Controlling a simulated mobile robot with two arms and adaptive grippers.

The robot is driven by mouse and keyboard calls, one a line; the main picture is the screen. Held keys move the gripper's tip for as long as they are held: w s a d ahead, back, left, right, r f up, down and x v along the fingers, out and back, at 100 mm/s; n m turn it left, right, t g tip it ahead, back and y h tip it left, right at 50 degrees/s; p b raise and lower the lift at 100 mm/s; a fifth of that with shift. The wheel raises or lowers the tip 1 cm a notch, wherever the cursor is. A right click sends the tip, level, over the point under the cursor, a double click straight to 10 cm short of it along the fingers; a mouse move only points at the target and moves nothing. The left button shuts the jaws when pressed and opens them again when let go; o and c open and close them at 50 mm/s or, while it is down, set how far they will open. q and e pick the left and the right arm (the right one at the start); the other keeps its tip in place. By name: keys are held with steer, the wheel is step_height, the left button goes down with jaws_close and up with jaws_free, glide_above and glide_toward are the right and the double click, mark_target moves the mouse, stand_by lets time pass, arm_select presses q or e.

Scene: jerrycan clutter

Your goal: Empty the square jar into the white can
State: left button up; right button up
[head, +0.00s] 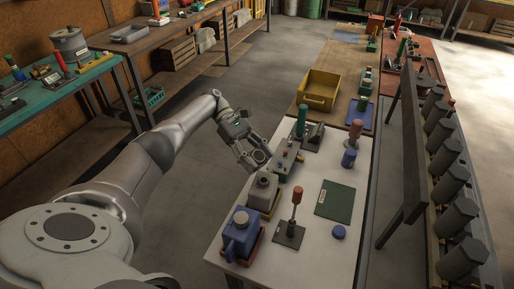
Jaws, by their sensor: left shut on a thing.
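My left gripper (253,161) is over the left edge of the light bench, beyond the pale can. It is shut on a small grey thing with a round dark top (260,156), seemingly the square jar; the fingers hide much of it, and I cannot tell its contents or tilt. The pale grey-white can (263,190), which looks like the white can, stands upright in a yellow tray (275,208), nearer than the gripper and apart from it. Its top has a dark round part. My right gripper is not in view.
A blue can (240,236) stands in a red tray at the bench's near left. A red-handled tool on a dark base (289,235), a green mat (334,201) and a blue round lid (339,232) lie nearby. A grey box (287,163) stands just right of the gripper.

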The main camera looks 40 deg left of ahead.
arm_select(q)
steer(key=shift+f+y+p, duration=0.3)
steer(key=shift+y, duration=0.1)
steer(key=shift+f, duration=0.4)
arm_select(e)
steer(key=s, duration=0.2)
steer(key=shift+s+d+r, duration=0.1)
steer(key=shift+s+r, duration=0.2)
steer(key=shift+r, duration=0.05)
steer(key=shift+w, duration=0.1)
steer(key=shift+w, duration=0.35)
arm_select(q)
steer(key=shift+f+y, duration=0.85)
steer(key=shift+y, duration=0.55)
steer(key=shift+f+t+y, duration=0.15)
steer(key=shift+f+y, duration=0.1)
steer(key=shift+y, duration=0.5)
steer(key=shift+f+t+y, duration=0.15)
steer(key=shift+f+y, duration=0.05)
steer(key=shift+y, duration=0.55)
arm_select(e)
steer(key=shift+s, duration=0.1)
